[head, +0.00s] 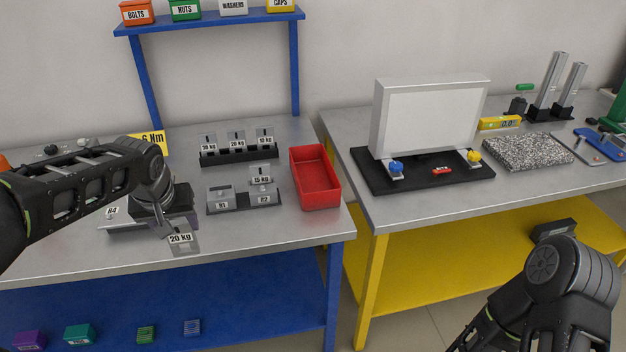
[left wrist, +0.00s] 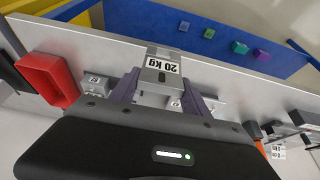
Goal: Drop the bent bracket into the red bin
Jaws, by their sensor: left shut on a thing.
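My left gripper (head: 172,227) is shut on a grey bent bracket (head: 184,246) labelled 20 kg, held above the front of the left bench. The left wrist view shows the bracket (left wrist: 158,86) between both fingers of the gripper (left wrist: 160,97), its label upside down. The red bin (head: 321,201) stands on the same bench, to the right of the gripper and apart from it. It looks empty. The bin also shows at the left of the left wrist view (left wrist: 62,72). My right wrist (head: 553,230) is at lower right; its fingers are hidden.
A black rack (head: 238,158) of labelled plates and a tray (head: 243,206) with labelled grey parts stand left of the bin. A grey part marked B4 lies near the left gripper. A gap separates the left bench from the yellow-legged right bench (head: 400,212).

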